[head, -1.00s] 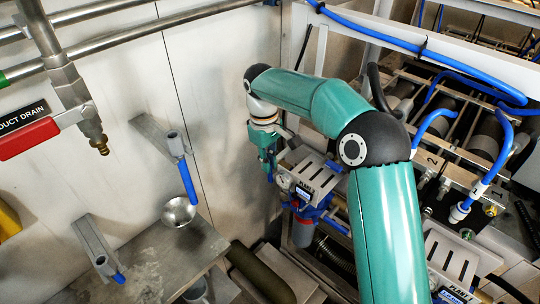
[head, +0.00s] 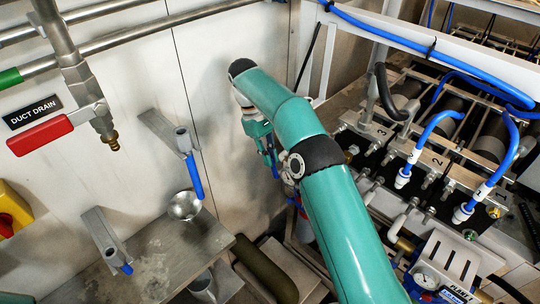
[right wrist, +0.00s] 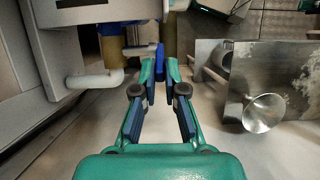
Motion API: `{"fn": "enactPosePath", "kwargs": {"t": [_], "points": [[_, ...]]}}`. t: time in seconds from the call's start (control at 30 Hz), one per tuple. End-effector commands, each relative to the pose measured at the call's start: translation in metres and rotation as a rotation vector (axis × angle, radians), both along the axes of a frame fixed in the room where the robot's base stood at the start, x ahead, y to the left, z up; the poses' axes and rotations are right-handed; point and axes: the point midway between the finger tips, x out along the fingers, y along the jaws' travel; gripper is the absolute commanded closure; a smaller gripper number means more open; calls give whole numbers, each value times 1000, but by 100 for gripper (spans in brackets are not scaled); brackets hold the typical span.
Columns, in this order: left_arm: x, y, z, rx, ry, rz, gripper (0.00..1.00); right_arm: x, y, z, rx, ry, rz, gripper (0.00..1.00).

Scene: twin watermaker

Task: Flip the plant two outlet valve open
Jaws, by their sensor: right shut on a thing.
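My right gripper (right wrist: 159,75) is shut on a small blue handle (right wrist: 160,58) in the right wrist view. The handle stands upright between the fingertips, in front of a brass-coloured pipe piece (right wrist: 113,55). I take it to be the plant two outlet valve handle, but no label on it is readable. In the head view the right gripper (head: 270,155) is near the back corner by the white wall, partly hidden by its own wrist. The plant two unit is mostly hidden behind my right arm there. Whether the valve is open I cannot tell. My left gripper is out of view.
A metal bench (head: 150,265) and a steel funnel (head: 185,205) stand left of my right arm. A red drain handle (head: 40,135) hangs on the wall pipe. The plant one unit (head: 440,262) and pumps with blue hoses (head: 437,120) are at the right.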

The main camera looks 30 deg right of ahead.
Motion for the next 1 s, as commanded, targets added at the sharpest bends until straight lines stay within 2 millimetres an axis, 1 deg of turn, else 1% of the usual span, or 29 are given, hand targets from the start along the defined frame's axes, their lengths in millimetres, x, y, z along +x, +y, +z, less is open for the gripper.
{"fn": "enactPosePath", "kwargs": {"t": [0.03,0.1,0.17,0.7,1.0], "points": [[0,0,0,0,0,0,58,1,0,1,0,-6,0,85],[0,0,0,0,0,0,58,1,0,1,0,-6,0,73],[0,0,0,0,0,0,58,1,0,1,0,-5,0,65],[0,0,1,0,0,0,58,0,0,1,1,-7,0,65],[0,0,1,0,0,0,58,-3,-3,3,20,-65,3,65]]}}
